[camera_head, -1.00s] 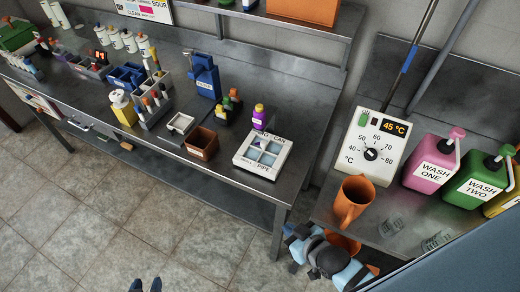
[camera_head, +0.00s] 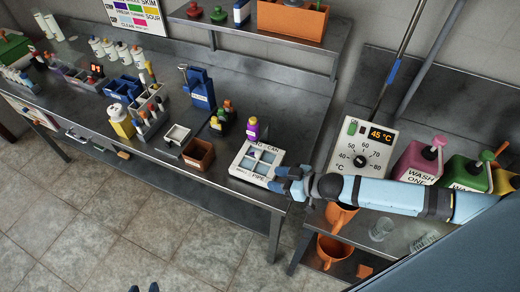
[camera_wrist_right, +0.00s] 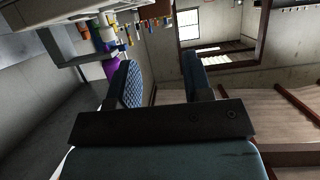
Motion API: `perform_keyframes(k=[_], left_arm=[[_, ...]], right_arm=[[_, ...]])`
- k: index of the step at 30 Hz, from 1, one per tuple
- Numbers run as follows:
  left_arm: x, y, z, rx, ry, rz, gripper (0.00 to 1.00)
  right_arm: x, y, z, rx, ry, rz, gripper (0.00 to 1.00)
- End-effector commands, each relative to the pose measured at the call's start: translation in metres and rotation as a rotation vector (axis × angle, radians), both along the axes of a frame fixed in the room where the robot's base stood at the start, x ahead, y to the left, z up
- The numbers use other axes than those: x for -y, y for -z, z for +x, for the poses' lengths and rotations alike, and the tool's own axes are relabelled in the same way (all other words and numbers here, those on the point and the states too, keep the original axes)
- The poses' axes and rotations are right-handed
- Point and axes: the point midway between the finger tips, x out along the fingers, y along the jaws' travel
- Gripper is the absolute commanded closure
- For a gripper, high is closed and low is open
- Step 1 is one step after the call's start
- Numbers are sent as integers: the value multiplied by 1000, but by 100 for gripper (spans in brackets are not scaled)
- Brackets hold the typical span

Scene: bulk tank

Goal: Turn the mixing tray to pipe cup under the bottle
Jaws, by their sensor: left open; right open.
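The white mixing tray (camera_head: 240,173) sits near the front right corner of the steel bench. It has several square cups, with a PIPE label on its front rim and CAN on its back rim. A purple bottle (camera_head: 252,130) with a yellow band stands at the tray's back edge; it also shows in the right wrist view (camera_wrist_right: 111,68). My right gripper (camera_head: 278,178) is open and empty at the tray's right front corner. I cannot tell whether it touches the tray.
A brown box (camera_head: 198,155) and a small white dish (camera_head: 178,135) stand left of the tray. A carrier with small bottles (camera_head: 222,118) stands behind them. A temperature box (camera_head: 357,150) and wash bottles (camera_head: 418,160) are on the right bench. A gap separates the benches.

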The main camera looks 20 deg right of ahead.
Motion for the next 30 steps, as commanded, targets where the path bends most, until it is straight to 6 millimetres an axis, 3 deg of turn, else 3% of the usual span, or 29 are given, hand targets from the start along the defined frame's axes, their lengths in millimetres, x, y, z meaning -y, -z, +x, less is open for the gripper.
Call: perform_keyframes(k=[1,6,11,17,22,30], left_arm=[[0,-3,-1,-3,-3,-1,57],[-3,-2,-4,-13,-7,2,57],[-5,-1,-4,-16,-10,5,57],[-5,-2,-4,-13,-10,6,57],[-5,-5,-3,-8,-9,5,57],[-3,14,-1,17,25,23,57]], right_arm=[[20,-6,10,6,-8,-14,54],[66,-18,27,4,-12,-23,54],[83,-22,33,3,-10,-23,54],[70,-14,48,4,-9,-19,54],[47,-1,73,5,-10,-19,54],[14,26,110,5,-11,-20,54]])
